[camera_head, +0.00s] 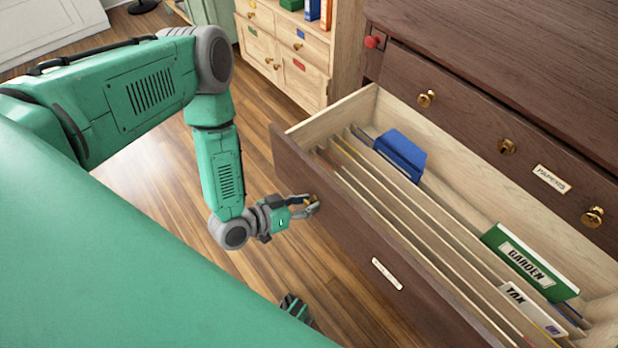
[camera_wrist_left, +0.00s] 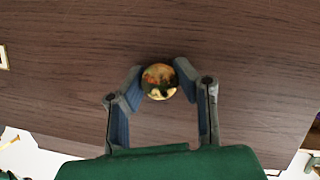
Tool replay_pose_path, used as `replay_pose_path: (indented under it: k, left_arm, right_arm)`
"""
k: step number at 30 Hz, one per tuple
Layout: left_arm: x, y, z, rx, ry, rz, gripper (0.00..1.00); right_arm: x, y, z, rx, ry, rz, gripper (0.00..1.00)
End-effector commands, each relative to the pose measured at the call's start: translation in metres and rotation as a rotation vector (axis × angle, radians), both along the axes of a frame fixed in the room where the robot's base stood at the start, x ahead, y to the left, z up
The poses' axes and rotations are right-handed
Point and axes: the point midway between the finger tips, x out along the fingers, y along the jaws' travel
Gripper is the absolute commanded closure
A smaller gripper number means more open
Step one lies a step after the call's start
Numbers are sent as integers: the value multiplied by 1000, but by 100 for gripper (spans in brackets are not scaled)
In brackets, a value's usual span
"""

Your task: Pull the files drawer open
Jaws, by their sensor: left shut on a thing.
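The files drawer (camera_head: 375,240) stands pulled well out of the dark wooden cabinet, its pale inside showing. It holds several file dividers, a blue folder (camera_head: 402,153), a green folder labelled GARDEN (camera_head: 530,262) and one labelled TAX (camera_head: 535,312). My left gripper (camera_head: 312,206) is at the left part of the drawer's front. In the left wrist view its two fingers are shut on a round brass knob (camera_wrist_left: 159,81) on the dark drawer front (camera_wrist_left: 60,75). A small part of my right gripper (camera_head: 297,308) shows at the bottom; its fingers cannot be made out.
Above the open drawer is a closed drawer labelled PAPERS (camera_head: 551,178) with brass knobs, and a red knob (camera_head: 374,41) at its left. A pale cabinet (camera_head: 290,55) stands behind. The wooden floor (camera_head: 175,200) left of the drawer is clear.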

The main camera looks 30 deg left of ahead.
Motion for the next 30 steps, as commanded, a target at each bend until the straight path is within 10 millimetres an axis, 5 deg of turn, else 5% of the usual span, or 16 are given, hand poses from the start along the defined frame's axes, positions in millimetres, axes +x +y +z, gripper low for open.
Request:
replay_pose_path:
  k: [5, 6, 8, 20, 30]
  left_arm:
    - [2, 3, 1, 4, -5, 6, 100]
    - [2, 3, 1, 4, -5, 6, 64]
    - [2, 3, 1, 3, -4, 5, 51]
    - [-5, 4, 2, 1, 1, 1, 51]
    - [-60, 33, 25, 1, 4, 3, 51]
  right_arm:
    - [0, 0, 0, 0, 0, 0, 38]
    - [0, 0, 0, 0, 0, 0, 38]
    - [0, 0, 0, 0, 0, 0, 38]
    - [-2, 0, 1, 0, -2, 0, 38]
    - [-1, 0, 1, 0, -2, 0, 38]
